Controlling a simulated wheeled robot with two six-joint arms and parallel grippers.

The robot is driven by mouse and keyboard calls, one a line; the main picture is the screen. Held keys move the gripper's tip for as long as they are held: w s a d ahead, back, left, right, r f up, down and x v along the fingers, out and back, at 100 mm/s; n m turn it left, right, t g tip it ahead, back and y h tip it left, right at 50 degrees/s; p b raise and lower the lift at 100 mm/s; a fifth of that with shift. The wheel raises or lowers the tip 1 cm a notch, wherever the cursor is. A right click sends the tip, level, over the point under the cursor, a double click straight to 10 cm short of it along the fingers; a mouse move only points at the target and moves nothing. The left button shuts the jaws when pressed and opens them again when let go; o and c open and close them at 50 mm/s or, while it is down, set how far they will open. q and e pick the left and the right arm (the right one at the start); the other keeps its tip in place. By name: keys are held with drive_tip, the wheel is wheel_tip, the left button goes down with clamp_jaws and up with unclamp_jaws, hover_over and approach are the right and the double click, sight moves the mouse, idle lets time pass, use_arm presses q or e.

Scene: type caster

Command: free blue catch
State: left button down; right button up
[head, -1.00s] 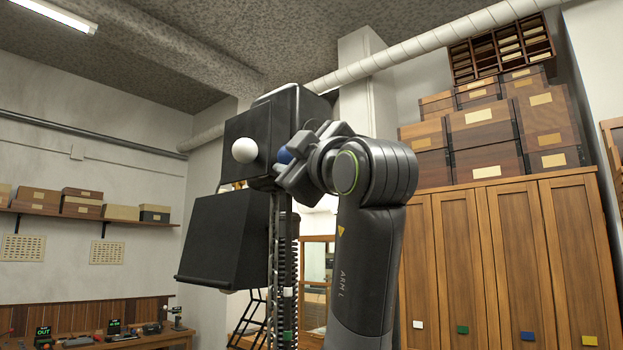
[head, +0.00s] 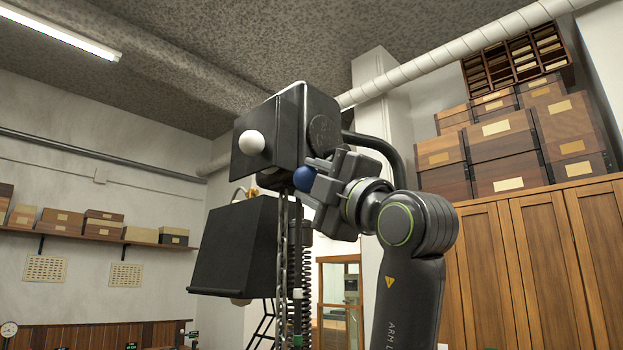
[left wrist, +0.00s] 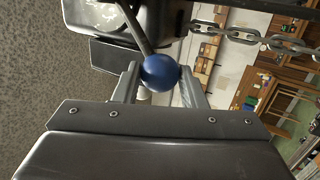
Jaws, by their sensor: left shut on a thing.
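The blue catch is a round blue knob (head: 304,178) on the machine's right side, just below its dark upper housing (head: 285,125). In the left wrist view the blue knob (left wrist: 160,73) sits on a dark rod (left wrist: 135,28) that runs up to the machine. My left gripper (head: 312,180) is shut on the knob, and its two fingers (left wrist: 160,80) touch it from both sides in the left wrist view. My right gripper is not in view.
A white knob (head: 252,142) sticks out of the housing's front. A black box-like part (head: 235,245) hangs below, beside a chain (head: 283,260) and a black coil (head: 304,270). Wooden cabinets (head: 540,250) with stacked boxes stand at the right.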

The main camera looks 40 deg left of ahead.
use_arm(q)
drive_tip(key=shift+f, duration=0.15)
drive_tip(key=c, duration=1.2)
unclamp_jaws()
drive_tip(key=b+v, duration=0.7)
drive_tip(key=v, duration=1)
drive_tip(key=shift+d, duration=0.2)
drive_tip(key=shift+w+f, duration=0.1)
